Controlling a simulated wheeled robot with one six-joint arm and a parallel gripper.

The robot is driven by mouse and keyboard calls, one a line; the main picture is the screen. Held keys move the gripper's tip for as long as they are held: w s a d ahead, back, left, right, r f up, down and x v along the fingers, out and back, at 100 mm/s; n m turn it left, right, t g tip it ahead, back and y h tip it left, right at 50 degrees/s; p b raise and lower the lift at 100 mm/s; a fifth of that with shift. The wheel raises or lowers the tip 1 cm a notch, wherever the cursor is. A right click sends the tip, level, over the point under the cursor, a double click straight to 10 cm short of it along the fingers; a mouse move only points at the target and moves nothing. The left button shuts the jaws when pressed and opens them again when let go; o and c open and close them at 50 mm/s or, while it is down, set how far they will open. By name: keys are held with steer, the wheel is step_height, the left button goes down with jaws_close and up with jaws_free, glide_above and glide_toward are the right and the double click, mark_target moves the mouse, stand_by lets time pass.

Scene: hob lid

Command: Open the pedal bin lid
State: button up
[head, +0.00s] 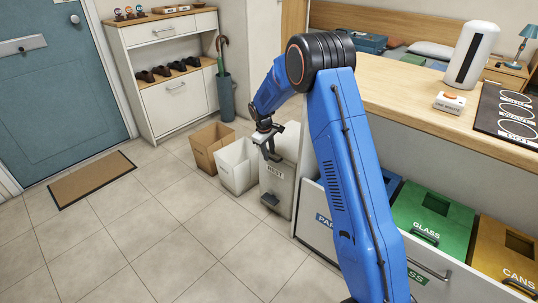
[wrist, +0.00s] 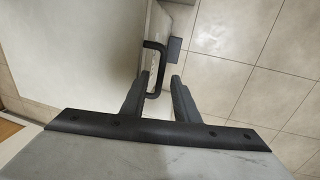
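The pedal bin (head: 278,188) is a grey-beige box marked REST, standing beside the counter end in the head view. A dark pedal (head: 270,200) sits low on its front, and a dark block that looks like this pedal (wrist: 174,50) shows in the wrist view. My gripper (head: 268,152) is at the bin's upper front. In the wrist view its two dark fingers (wrist: 160,88) are apart, with a black loop handle (wrist: 162,68) reaching between them. I cannot tell whether they touch it.
A white open bin (head: 237,166) and a brown box (head: 208,145) stand left of the pedal bin. The counter (head: 410,98) and a drawer of sorting bins, with a green GLASS bin (head: 432,218), are at the right. The tiled floor (head: 170,240) in front is clear.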

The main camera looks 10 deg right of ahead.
steer(key=shift+f, duration=0.4)
